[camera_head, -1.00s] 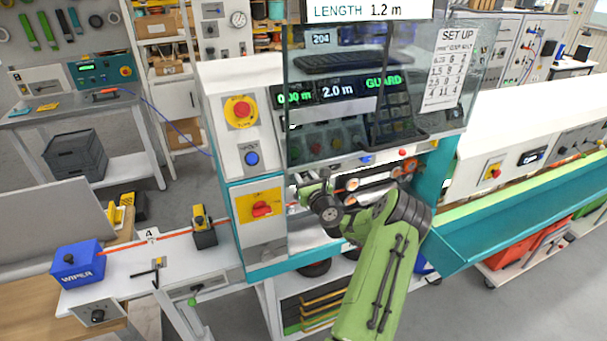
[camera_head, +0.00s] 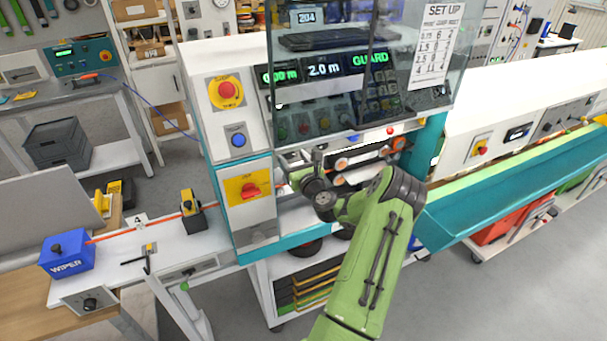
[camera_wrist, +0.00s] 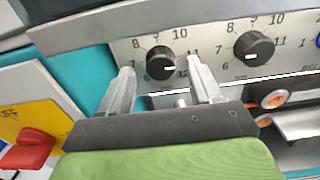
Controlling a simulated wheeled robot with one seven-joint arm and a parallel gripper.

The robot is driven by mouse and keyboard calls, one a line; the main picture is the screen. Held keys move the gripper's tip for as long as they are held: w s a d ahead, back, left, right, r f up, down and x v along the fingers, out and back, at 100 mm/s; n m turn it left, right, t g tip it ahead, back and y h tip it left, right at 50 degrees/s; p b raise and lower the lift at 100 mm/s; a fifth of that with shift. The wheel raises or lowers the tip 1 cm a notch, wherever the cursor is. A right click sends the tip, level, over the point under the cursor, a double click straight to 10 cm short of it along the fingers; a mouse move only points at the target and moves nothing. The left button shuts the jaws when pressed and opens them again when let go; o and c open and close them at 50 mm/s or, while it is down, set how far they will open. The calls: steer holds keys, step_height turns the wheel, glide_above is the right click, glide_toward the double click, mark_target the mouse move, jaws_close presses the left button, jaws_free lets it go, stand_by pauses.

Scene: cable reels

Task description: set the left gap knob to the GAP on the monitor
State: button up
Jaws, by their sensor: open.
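The left gap knob (camera_wrist: 161,63) is black and round with a white mark, on a pale panel dial with numbers around it, in the wrist view. The mark points right and slightly down, toward the 12 side. My gripper (camera_wrist: 160,88) is open; its fingertips are left and right of the knob's lower side, with nothing held. I cannot tell whether they touch the panel. In the head view my gripper (camera_head: 312,160) is at the machine's front, below the guard, and the knobs are hidden. The monitor's GAP reading is not in view.
A similar knob (camera_wrist: 254,48) is just right. A red switch (camera_wrist: 28,150) on a yellow plate is lower left. A clear guard (camera_head: 350,90) hangs above my gripper. A set-up sheet (camera_head: 437,45) is on it, its figures too small to read surely. Orange-centred rollers (camera_wrist: 275,98) are lower right.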

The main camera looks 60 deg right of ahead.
steer(key=b+v, duration=0.4)
steer(key=v, duration=1)
steer(key=shift+d+f, duration=0.1)
steer(key=shift+f, duration=0.05)
